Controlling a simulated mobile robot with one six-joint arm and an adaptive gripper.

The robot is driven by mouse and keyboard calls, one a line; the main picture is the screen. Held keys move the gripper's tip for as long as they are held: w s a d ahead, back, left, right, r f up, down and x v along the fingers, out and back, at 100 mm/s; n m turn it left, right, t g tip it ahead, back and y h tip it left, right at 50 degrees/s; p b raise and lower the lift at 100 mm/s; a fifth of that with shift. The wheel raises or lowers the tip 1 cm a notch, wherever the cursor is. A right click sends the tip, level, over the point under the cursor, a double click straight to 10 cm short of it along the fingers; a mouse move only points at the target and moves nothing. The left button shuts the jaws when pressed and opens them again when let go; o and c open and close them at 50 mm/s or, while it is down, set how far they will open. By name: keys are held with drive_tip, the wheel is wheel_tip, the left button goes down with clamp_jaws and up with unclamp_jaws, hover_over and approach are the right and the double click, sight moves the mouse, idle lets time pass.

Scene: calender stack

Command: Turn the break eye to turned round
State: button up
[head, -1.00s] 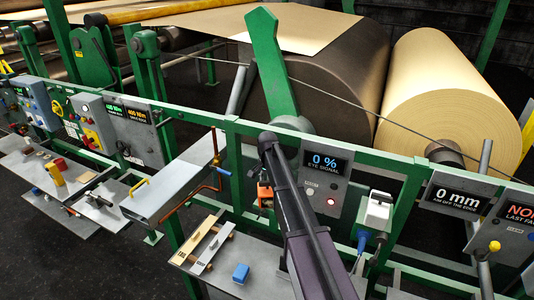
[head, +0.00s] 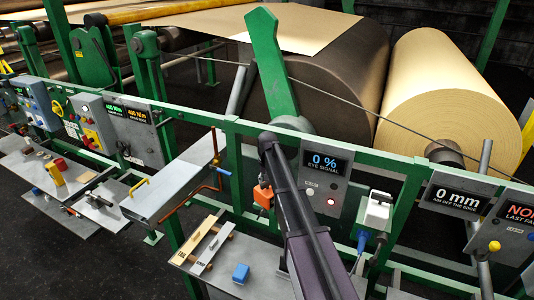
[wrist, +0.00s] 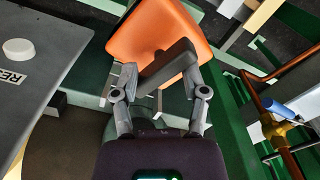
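The break eye is an orange housing (head: 263,196) with a dark grey bar, hanging by the green rail left of the eye signal panel. In the wrist view its orange body (wrist: 150,32) is large and tilted, and its grey bar (wrist: 166,65) runs slantwise between my fingers. My gripper (wrist: 160,75) has one finger on each side of the bar and seems closed against it; the exact contact is hard to see. In the head view my arm hides the fingers. The eye signal panel (head: 323,180) reads 0 % and has a lit red lamp.
A tray with wooden strips and a blue block (head: 241,272) lies below. A copper pipe (head: 205,190) is at the left. Green rails and large paper rolls (head: 440,95) stand behind.

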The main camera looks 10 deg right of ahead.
drive_tip(key=n, duration=1.2)
drive_tip(key=shift+n, duration=0.3)
wheel_tip(320, 180, up, 14)
drive_tip(key=p, duration=1.3)
drive_tip(key=shift+p, duration=0.4)
drive_tip(key=shift+f, duration=0.1)
drive_tip(key=m, duration=0.9)
drive_tip(key=shift+f, duration=0.15)
idle(0.5)
wheel_tip(320, 180, down, 14)
drive_tip(key=b, duration=1.3)
drive_tip(key=shift+r+b, duration=0.25)
drive_tip(key=shift+b, duration=0.15)
